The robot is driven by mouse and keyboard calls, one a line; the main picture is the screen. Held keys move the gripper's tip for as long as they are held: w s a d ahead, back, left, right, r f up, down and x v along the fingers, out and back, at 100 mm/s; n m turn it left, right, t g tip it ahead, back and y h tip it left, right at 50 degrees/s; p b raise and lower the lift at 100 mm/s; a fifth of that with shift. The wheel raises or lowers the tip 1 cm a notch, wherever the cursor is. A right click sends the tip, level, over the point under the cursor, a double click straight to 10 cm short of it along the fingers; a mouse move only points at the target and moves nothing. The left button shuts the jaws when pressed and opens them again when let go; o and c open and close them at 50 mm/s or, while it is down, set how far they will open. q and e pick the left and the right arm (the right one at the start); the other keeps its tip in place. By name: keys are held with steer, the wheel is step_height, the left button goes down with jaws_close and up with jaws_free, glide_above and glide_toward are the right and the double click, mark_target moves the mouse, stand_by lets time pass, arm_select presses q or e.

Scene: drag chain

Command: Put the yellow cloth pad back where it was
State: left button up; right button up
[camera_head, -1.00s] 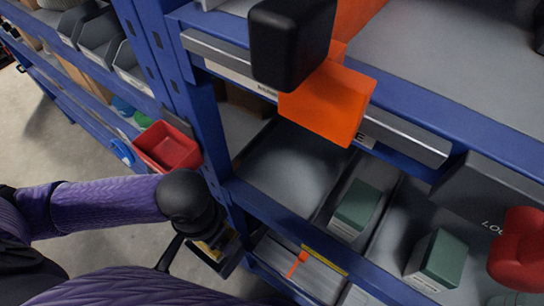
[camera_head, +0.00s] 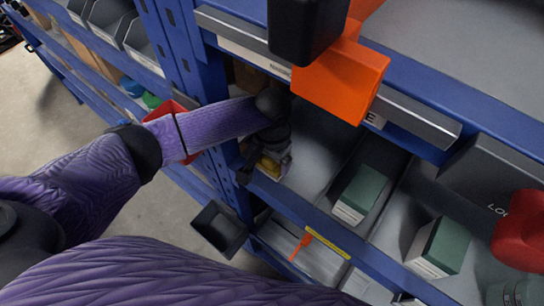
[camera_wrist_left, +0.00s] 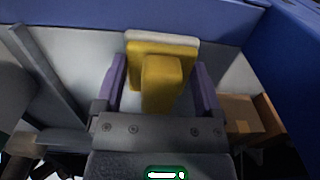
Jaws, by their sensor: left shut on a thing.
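The yellow cloth pad (camera_wrist_left: 165,75) is between the purple fingers of my left gripper (camera_wrist_left: 160,88) in the left wrist view, with a pale layer along its far edge. In the head view my left gripper (camera_head: 262,158) reaches into the left end of the middle shelf, beside the blue upright. A small part of the yellow pad (camera_head: 270,168) shows there; the wrist and arm hide the rest. My left gripper is shut on the pad. I cannot tell whether the pad touches the shelf. My right gripper is not in view.
An orange box (camera_head: 340,82) juts from the shelf above, close right of my left wrist. Green-and-white boxes (camera_head: 360,192) stand in compartments to the right. A red bin (camera_head: 180,120) is partly behind my arm. A black open box (camera_head: 220,228) is below. A cardboard box (camera_wrist_left: 240,113) sits beside the gripper.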

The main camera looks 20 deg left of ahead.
arm_select(q)
steer(key=o, duration=0.9)
steer(key=shift+f, duration=0.1)
step_height(320, 180, up, 8)
steer(key=shift+f, duration=0.1)
